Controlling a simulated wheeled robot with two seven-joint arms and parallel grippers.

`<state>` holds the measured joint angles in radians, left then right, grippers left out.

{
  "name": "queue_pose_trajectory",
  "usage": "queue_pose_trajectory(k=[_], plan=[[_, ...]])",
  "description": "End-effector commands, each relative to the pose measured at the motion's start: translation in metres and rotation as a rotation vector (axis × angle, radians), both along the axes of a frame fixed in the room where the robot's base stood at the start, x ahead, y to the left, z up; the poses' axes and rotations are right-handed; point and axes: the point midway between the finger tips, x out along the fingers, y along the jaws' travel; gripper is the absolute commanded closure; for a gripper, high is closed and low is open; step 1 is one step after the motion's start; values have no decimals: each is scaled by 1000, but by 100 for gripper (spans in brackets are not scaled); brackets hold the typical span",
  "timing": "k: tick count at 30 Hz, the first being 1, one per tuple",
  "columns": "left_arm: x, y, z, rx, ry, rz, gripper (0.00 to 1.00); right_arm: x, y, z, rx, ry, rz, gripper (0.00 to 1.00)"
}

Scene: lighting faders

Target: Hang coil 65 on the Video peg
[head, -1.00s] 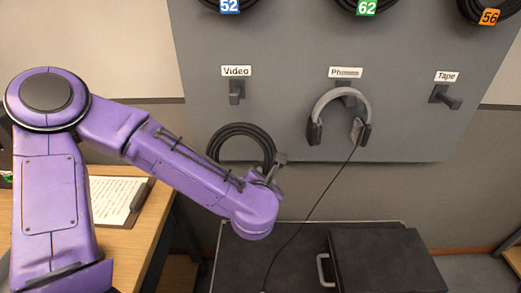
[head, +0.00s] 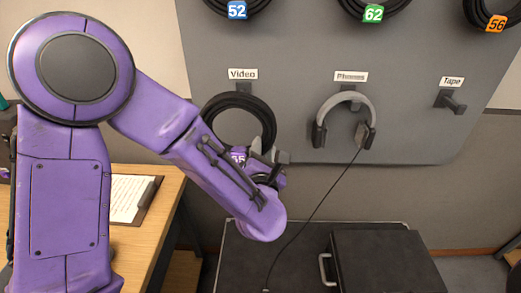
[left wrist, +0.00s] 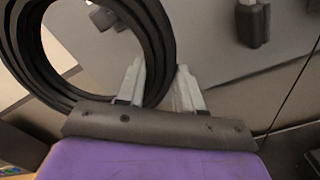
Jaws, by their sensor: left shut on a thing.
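Coil 65 (head: 267,122) is a black cable ring with a purple tag, partly hidden by my arm. My left gripper (head: 268,157) is shut on its lower right side and holds it up, ring facing the head camera. The Video peg (head: 243,88) is under the Video label (head: 243,74). The coil's top edge overlaps the peg's lower part in the head view; I cannot tell whether they touch. In the left wrist view the coil (left wrist: 22,62) rises at the left beside the gripper fingers (left wrist: 158,88). My right gripper is not in view.
Headphones (head: 345,101) hang on the Phones peg to the right, their cord trailing down. The Tape peg (head: 452,101) is empty. Coils 52 (head: 237,10), 62 (head: 373,13) and 56 (head: 494,22) hang above. A black case (head: 385,262) stands below, a desk (head: 150,235) at left.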

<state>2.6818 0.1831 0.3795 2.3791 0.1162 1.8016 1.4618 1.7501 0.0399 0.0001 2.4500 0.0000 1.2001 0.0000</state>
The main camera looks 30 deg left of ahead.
Motion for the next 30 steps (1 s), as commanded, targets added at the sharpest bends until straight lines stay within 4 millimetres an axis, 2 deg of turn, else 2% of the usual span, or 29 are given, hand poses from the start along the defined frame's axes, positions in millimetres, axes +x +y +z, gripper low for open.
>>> queue_pose_trajectory(k=[30], plan=[[84,42,-4,0,0,4,100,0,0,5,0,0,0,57]])
